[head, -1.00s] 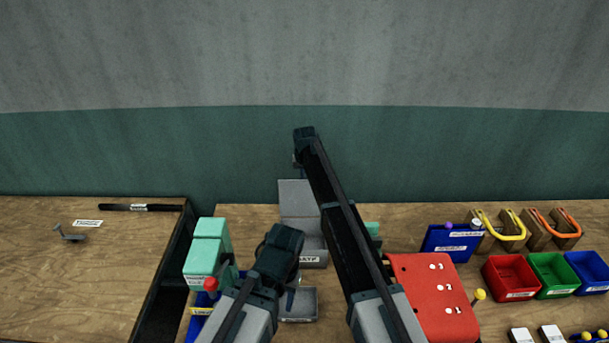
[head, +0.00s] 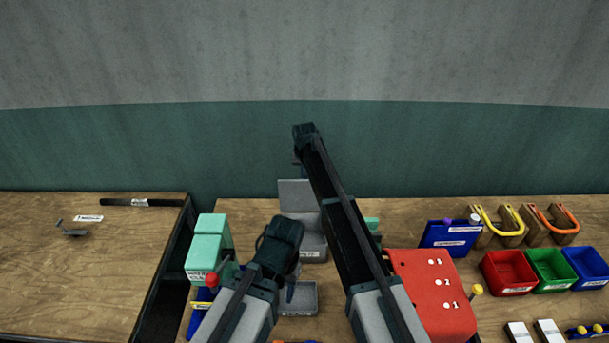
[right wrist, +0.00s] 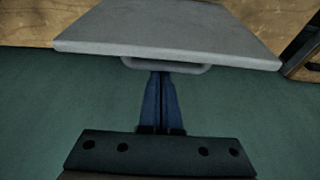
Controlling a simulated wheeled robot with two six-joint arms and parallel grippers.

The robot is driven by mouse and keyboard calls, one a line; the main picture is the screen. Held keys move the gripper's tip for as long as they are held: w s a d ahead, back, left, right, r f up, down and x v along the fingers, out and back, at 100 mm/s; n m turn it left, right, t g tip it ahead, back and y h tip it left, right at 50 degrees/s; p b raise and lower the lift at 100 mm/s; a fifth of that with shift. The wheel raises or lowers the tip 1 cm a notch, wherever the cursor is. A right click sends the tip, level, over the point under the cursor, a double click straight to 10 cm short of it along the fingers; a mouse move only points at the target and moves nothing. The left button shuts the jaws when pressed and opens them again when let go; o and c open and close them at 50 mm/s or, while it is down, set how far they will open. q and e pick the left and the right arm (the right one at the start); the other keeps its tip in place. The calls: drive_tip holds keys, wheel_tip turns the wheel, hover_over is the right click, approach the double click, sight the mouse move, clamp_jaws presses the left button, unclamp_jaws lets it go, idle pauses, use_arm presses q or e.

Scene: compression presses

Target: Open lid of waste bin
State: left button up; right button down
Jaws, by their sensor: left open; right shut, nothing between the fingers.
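The waste bin is a grey box (head: 313,243) on the middle of the bench, partly hidden by my arms. Its flat grey lid (head: 295,193) looks raised at the back of the box. In the right wrist view the lid (right wrist: 165,30) fills the top, with a bar handle (right wrist: 195,69) on its near edge. My right gripper (right wrist: 160,76) is shut and empty, its blue fingertips at the handle; I cannot tell whether they touch it. In the head view that gripper (head: 297,160) is above the lid. My left gripper (head: 287,293) is open, low in front of the bin.
A small grey tray (head: 300,298) lies by my left gripper. A mint press (head: 208,250) with a red knob stands left. A red panel (head: 430,290) stands right, with red (head: 508,272), green (head: 553,270) and blue bins beyond. The green wall is close behind.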

drive_tip(key=p+v, duration=1.3)
drive_tip(key=shift+r, duration=0.4)
drive_tip(key=shift+s+f, duration=0.1)
drive_tip(key=shift+s, duration=0.1)
drive_tip(key=s+d+f+n+g+b, duration=0.1)
drive_tip(key=s+d+f+b, duration=0.1)
drive_tip(key=s+f+b, duration=0.5)
drive_tip(key=s+d+f+n+g+h+b, duration=0.1)
drive_tip(key=s+f+b, duration=0.7)
drive_tip(key=s, duration=1.2)
drive_tip(key=s+d+f+n+g+b, duration=0.1)
drive_tip(key=s+d+f+b, duration=0.1)
drive_tip(key=s+f+b, duration=0.5)
drive_tip(key=s+f, duration=0.1)
drive_tip(key=s, duration=0.5)
drive_tip(key=shift+s+d+f+n+g+b, duration=0.25)
drive_tip(key=shift+s+d+n+g+b, duration=0.05)
drive_tip(key=shift+n+g+b, duration=0.1)
